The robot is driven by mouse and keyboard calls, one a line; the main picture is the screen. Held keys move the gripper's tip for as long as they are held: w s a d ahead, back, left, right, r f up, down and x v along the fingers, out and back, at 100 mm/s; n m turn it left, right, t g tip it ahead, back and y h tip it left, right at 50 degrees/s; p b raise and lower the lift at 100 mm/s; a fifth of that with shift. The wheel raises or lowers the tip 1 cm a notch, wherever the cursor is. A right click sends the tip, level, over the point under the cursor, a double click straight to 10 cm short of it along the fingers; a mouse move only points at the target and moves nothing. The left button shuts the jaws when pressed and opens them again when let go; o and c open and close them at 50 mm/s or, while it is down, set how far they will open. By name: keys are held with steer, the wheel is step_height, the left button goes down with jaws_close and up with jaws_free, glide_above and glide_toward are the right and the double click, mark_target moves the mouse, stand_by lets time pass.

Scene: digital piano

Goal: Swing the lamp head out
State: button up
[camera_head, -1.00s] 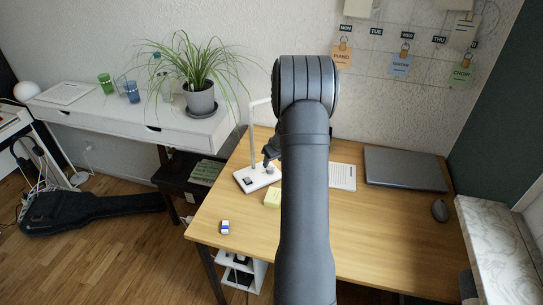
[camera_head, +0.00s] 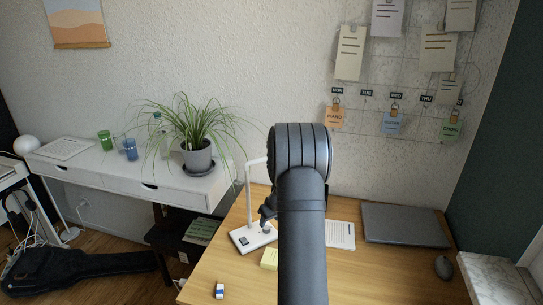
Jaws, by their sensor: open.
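The white desk lamp stands on the wooden desk, with its flat base (camera_head: 252,238) left of my arm. Its upright post (camera_head: 248,205) rises from the base, and a short top arm (camera_head: 257,161) runs right from the post. The lamp head is hidden behind my arm. My gripper (camera_head: 268,210) shows only as a small dark part at the left edge of my arm, just right of the post and above the base. The rest of it is hidden. It looks open, and I cannot tell whether it touches the lamp.
A yellow note pad (camera_head: 269,259), an eraser (camera_head: 219,291), a printed sheet (camera_head: 340,235), a closed laptop (camera_head: 404,224) and a mouse (camera_head: 444,267) lie on the desk (camera_head: 375,280). A potted plant (camera_head: 197,157) stands on the white shelf (camera_head: 125,178) at left.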

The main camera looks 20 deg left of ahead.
stand_by(0.4)
steer(key=shift+c, duration=1.3)
steer(key=shift+w+d+r, duration=0.15)
steer(key=shift+d, duration=0.25)
steer(key=shift+c, duration=0.5)
steer(key=w+d+r+n+t+h, duration=0.1)
steer(key=w+d+r+n+t, duration=0.25)
steer(key=d+r, duration=0.3)
steer(key=w+d+r+n+t, duration=0.25)
steer(key=d+r+t, duration=0.25)
steer(key=r, duration=0.3)
steer(key=s+a+r+n+t+y, duration=0.1)
steer(key=s+r+n+t+y, duration=0.15)
steer(key=r+n, duration=0.2)
steer(key=n+g+y, duration=0.3)
steer(key=n+y, duration=0.3)
steer(key=n, duration=0.1)
glide_toward(265, 160)
steer(key=shift+m, duration=0.25)
steer(key=x, duration=1.1)
